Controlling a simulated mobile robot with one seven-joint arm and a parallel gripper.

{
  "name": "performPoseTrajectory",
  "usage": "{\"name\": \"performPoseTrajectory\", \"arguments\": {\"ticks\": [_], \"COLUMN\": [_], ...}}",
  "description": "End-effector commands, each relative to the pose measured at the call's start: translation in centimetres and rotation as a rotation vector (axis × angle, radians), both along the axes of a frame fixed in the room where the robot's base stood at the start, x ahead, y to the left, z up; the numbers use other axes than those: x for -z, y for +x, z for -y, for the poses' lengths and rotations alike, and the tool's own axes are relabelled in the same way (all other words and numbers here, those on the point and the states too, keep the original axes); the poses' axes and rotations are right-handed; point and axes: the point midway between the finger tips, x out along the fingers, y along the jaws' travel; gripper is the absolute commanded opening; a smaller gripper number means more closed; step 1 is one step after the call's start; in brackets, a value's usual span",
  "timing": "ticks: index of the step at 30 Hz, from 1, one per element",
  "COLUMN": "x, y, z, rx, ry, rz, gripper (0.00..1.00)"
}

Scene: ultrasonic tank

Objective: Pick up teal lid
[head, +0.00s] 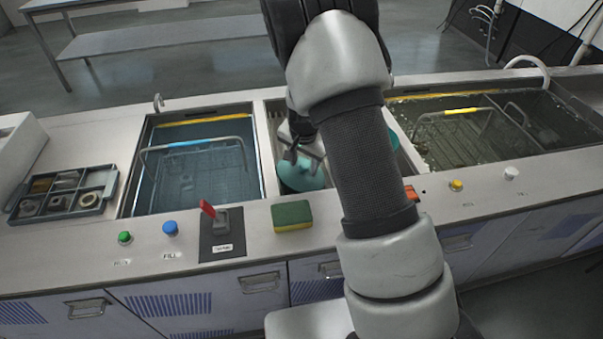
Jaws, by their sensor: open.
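A teal lid (298,178) lies in the recess between the two tanks, near the middle of the counter. My gripper (306,165) is just above it, pointing down, with its fingers apart and nothing seen between them. I cannot tell whether the fingers touch the lid. My arm hides the right part of the recess, and another teal patch (393,140) shows just to the right of the arm.
The left tank (140,188) holds a wire basket (205,170); the right tank (560,98) holds murky liquid and another basket. A green-yellow sponge (292,215) and a red lever (208,209) stand on the front ledge. A parts tray (92,208) lies far left.

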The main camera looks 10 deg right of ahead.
Motion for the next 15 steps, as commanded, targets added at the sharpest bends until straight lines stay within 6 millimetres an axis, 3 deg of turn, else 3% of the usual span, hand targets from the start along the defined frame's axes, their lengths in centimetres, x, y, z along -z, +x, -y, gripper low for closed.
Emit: {"name": "performPoseTrajectory", "arguments": {"ticks": [7,15], "x": [0.22,0.21], "y": [0.1,0.08], "z": [-0.02,-0.02], "rx": [-0.001,-0.001], "ry": [0.0,0.0], "rz": [0.001,0.001], "gripper": [0.44,0.0]}}
